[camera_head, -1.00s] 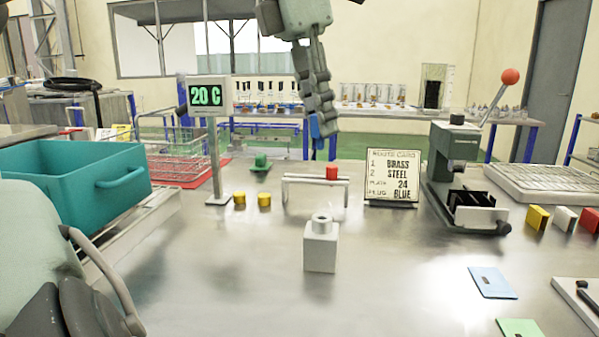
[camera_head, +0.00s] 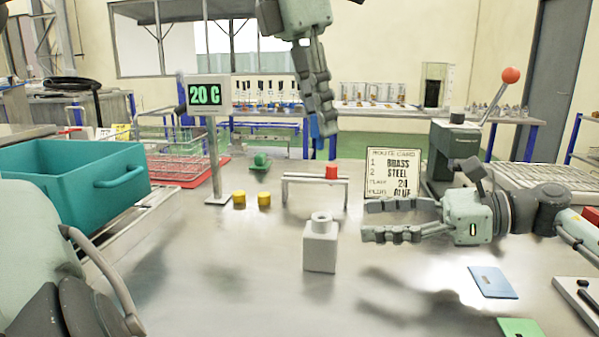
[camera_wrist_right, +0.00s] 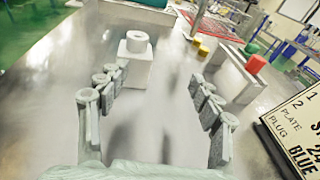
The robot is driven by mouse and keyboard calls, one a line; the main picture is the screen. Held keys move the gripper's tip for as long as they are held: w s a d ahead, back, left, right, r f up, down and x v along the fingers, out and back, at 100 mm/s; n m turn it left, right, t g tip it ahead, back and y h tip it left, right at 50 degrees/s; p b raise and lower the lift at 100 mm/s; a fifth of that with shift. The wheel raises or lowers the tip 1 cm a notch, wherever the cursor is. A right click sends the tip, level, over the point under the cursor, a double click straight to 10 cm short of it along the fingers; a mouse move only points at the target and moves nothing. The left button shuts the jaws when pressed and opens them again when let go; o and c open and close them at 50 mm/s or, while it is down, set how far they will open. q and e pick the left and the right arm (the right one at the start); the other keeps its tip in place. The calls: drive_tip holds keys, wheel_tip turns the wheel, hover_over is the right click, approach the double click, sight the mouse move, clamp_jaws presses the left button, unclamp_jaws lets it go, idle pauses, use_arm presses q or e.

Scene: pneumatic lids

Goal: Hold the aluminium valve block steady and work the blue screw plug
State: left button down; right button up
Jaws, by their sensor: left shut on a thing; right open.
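The aluminium valve block (camera_head: 320,248) stands upright on the bench, a pale cube with a round open neck on top. In the right wrist view it (camera_wrist_right: 128,70) is ahead, beyond the fingertips. My right gripper (camera_head: 368,220) is open and empty, to the right of the block and apart from it; its fingers also show in the wrist view (camera_wrist_right: 155,82). My left gripper (camera_head: 325,128) hangs high behind the block, shut on the blue screw plug, which its fingers hide now; blue showed at their tips a second ago.
A low stand (camera_head: 316,181) with a red plug (camera_head: 331,172) is behind the block. Two yellow plugs (camera_head: 252,199), a display post (camera_head: 214,160) and a teal crate (camera_head: 75,185) are left. The route card (camera_head: 392,172) and press (camera_head: 452,150) are behind my right gripper.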

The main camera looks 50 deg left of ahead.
sight(321, 249)
drive_tip(key=shift+s+d+f+n+g+h, duration=0.25)
drive_tip(key=shift+s+f+n+g+h, duration=0.1)
drive_tip(key=shift+s+f+h, duration=0.3)
drive_tip(key=shift+s+d+f+n+g+h, duration=0.25)
drive_tip(key=shift+s+f+n+h, duration=0.1)
drive_tip(key=shift+s+f+h, duration=0.2)
drive_tip(key=shift+x, duration=4.35)
use_arm(q)
drive_tip(key=shift+f, duration=0.15)
drive_tip(key=shift+f+b, duration=0.5)
drive_tip(key=shift+b, duration=0.15)
drive_tip(key=shift+f, duration=0.15)
drive_tip(key=shift+f+b, duration=0.45)
drive_tip(key=shift+b, duration=0.15)
use_arm(e)
drive_tip(key=shift+r, duration=0.1)
drive_tip(key=c, duration=1.1)
